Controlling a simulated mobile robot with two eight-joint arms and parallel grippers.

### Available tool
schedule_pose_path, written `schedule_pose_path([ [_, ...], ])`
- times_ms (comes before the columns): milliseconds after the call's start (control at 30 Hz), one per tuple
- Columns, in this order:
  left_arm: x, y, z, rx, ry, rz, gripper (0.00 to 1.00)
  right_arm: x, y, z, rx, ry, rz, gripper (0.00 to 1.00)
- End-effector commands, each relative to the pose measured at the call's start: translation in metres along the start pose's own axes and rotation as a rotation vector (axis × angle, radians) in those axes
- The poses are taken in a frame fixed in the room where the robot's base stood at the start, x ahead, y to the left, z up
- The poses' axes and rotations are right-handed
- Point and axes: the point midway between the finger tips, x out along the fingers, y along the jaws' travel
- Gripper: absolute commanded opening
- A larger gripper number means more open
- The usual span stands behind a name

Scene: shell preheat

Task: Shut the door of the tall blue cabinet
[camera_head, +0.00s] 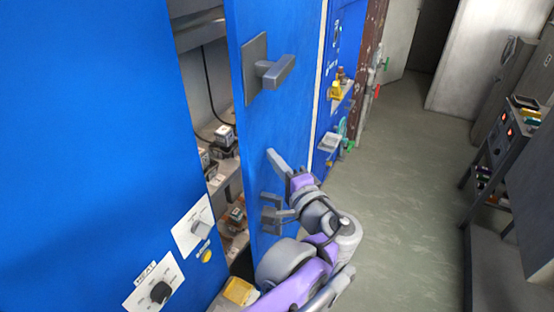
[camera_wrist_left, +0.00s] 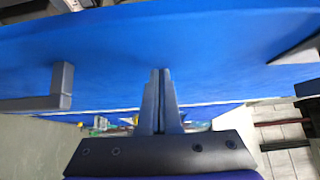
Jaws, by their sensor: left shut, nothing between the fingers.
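The tall blue cabinet (camera_head: 95,130) fills the left of the head view. Its blue door (camera_head: 285,125) stands ajar, with a gap between its edge and the cabinet front. The door has a grey handle (camera_head: 275,72) high up and another grey fitting (camera_head: 268,215) lower down. My left gripper (camera_head: 271,154) is shut and empty, its tips at the door's outer face between the two; contact is hard to tell. In the left wrist view the shut fingers (camera_wrist_left: 160,72) point at the blue door (camera_wrist_left: 210,45). My right gripper is not in view.
Shelves with small boxes (camera_head: 224,136) show through the gap. A white panel with a black knob (camera_head: 159,293) is on the cabinet front. A yellow item (camera_head: 239,291) lies at the bottom. Open floor (camera_head: 400,190) lies right, with a dark rack (camera_head: 495,150) beyond.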

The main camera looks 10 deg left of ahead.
Motion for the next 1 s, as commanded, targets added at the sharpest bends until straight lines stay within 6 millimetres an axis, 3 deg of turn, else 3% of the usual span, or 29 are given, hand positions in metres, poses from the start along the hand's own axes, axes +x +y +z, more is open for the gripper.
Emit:
schedule_pose_path([
  [133, 0.012, -0.001, 0.011, 0.001, -0.005, -0.001, 0.0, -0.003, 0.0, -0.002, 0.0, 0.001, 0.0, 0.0],
  [300, 0.045, -0.002, 0.045, 0.002, -0.011, -0.003, 0.0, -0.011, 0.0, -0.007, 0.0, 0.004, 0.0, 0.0],
  [533, 0.082, -0.001, 0.075, 0.001, -0.006, -0.001, 0.0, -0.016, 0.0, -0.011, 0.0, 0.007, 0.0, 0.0],
  [1000, 0.092, -0.003, 0.084, 0.005, -0.011, -0.007, 0.0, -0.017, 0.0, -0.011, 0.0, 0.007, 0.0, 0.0],
])
